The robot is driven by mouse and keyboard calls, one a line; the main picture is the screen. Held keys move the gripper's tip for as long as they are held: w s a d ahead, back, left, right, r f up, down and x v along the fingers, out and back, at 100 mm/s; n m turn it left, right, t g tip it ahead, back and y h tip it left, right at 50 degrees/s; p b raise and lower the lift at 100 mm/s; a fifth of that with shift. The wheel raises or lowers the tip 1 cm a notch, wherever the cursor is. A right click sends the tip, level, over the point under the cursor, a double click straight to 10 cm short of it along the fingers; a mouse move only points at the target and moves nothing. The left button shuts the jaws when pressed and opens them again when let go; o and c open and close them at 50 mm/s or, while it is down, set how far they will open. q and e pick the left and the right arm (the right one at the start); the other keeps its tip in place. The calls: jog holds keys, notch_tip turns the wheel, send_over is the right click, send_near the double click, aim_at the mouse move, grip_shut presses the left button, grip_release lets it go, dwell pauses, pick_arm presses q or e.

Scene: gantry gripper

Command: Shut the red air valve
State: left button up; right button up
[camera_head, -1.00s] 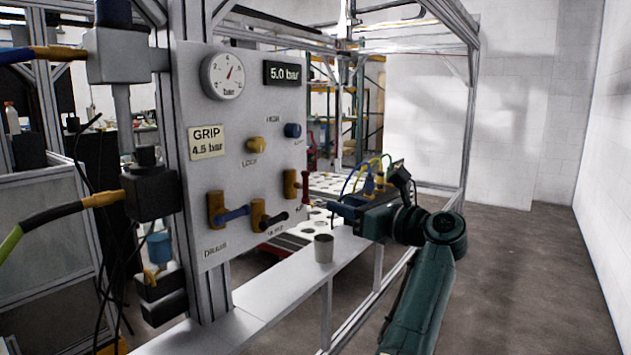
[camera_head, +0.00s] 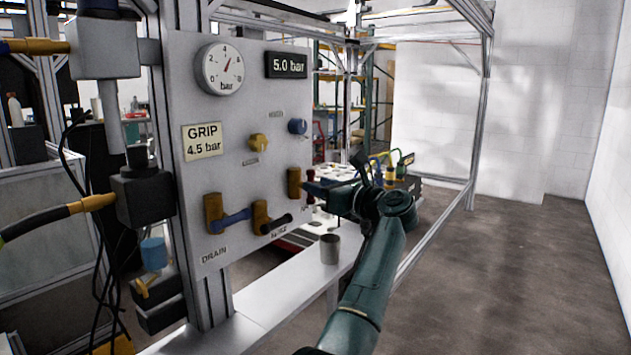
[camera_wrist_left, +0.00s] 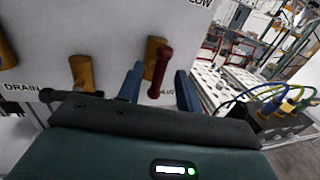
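The red air valve has a brass body (camera_head: 294,183) and a red lever (camera_head: 310,175) at the lower right of the grey panel. The red lever stands roughly upright beside the brass body and also shows in the left wrist view (camera_wrist_left: 160,72). My left gripper (camera_head: 316,188) is at the lever and partly covers it in the head view. In the left wrist view its two blue fingers (camera_wrist_left: 158,88) are apart, one on each side of the red lever, with visible gaps. My right gripper is in neither view.
A blue drain lever (camera_head: 232,220) and a black lever (camera_head: 277,224) sit left of the red one. Yellow (camera_head: 258,142) and blue (camera_head: 298,126) knobs are above. A grey cup (camera_head: 330,248) stands on the ledge below. The floor at right is clear.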

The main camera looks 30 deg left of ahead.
pick_arm(q)
jog(key=shift+x, duration=1.1)
grip_shut()
